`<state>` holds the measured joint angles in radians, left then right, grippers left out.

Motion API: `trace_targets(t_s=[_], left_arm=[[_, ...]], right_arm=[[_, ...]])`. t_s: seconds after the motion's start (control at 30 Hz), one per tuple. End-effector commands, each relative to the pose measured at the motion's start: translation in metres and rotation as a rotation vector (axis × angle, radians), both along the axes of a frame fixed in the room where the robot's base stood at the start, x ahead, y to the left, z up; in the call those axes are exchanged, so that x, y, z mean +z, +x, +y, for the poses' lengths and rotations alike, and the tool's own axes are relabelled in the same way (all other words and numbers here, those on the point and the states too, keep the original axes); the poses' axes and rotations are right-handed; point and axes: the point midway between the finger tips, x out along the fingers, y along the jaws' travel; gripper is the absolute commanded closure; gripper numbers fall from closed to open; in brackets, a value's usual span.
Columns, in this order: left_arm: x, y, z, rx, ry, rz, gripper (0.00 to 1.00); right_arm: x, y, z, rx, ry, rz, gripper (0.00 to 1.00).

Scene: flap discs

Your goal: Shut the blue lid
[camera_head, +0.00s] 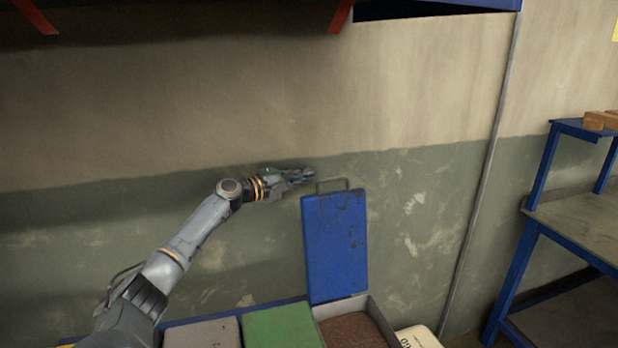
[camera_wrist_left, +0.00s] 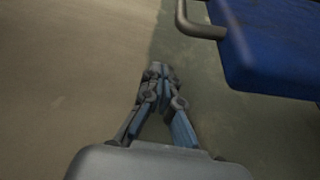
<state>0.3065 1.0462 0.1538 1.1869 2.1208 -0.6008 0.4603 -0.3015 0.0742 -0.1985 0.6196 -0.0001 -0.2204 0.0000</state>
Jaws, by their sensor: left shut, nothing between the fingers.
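The blue lid (camera_head: 335,243) stands upright and open at the back of a grey box (camera_head: 372,305) with brown material inside. A metal handle (camera_head: 333,183) is on its top edge. My left gripper (camera_head: 308,174) is shut and empty, just left of the handle, near the lid's upper left corner. In the left wrist view the shut fingers (camera_wrist_left: 158,75) point toward the wall; the lid (camera_wrist_left: 270,45) and its handle (camera_wrist_left: 190,22) are at the upper right, apart from the fingers. My right gripper is not in view.
A green lid (camera_head: 280,326) and a grey lid (camera_head: 202,332) lie left of the open box. A whitish container (camera_head: 418,337) is to its right. The wall (camera_head: 420,190) stands behind. A blue-framed workbench (camera_head: 580,222) is at the far right.

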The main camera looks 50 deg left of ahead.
Motion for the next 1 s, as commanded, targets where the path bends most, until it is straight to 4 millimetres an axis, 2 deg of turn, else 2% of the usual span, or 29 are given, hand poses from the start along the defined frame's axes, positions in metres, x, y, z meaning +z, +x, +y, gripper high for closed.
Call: trace_targets(t_s=[0.03, 0.5, 1.0], left_arm=[[0.003, 0.005, -0.001, 0.0, -0.001, -0.002, 1.0], [0.003, -0.013, -0.032, -0.002, 0.0, 0.002, 1.0], [0.002, -0.015, -0.037, 0.0, 0.001, 0.0, 1.0]], right_arm=[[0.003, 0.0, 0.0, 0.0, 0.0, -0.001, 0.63], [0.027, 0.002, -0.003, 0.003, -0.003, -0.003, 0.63], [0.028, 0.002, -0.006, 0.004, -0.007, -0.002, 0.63]])
